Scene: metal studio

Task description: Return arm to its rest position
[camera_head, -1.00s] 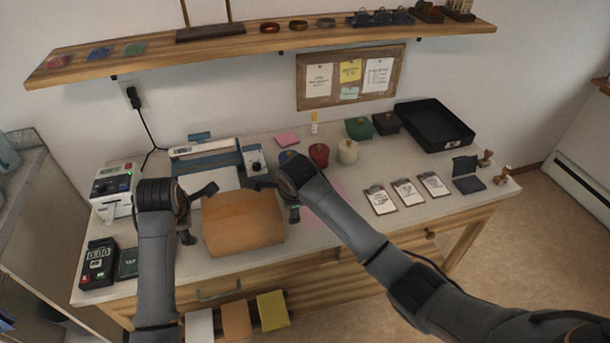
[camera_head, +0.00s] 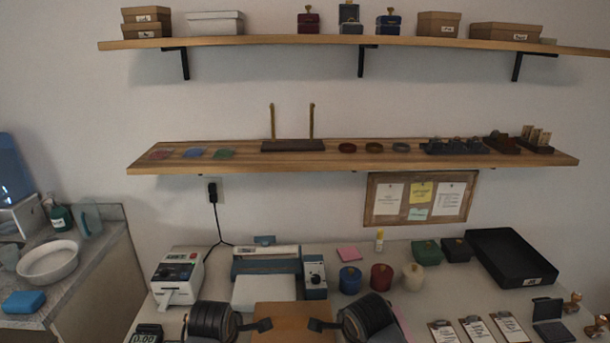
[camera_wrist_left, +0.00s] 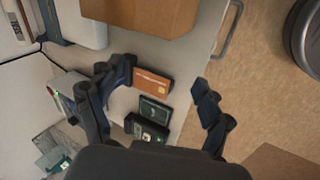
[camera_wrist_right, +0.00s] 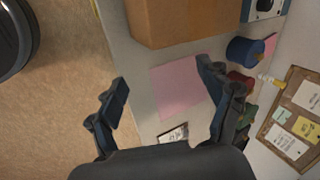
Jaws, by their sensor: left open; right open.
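My left gripper (camera_head: 240,326) shows at the bottom of the head view, left of a tan-orange box (camera_head: 293,326). In the left wrist view its fingers (camera_wrist_left: 166,80) are spread and hold nothing, with an orange card (camera_wrist_left: 153,82) seen beyond them. My right gripper (camera_head: 338,326) is at the box's right in the head view. In the right wrist view its fingers (camera_wrist_right: 162,78) are wide apart and empty, with a pink sheet (camera_wrist_right: 181,93) beyond. The box (camera_wrist_right: 183,18) is at the top there. Most of both arms is below the head view's edge.
The counter (camera_head: 216,292) carries a label printer (camera_head: 178,275), blue, red and cream pots and a black tray (camera_head: 511,258). Clipboards (camera_head: 476,329) lie at the right. Two wall shelves (camera_head: 240,161) run above.

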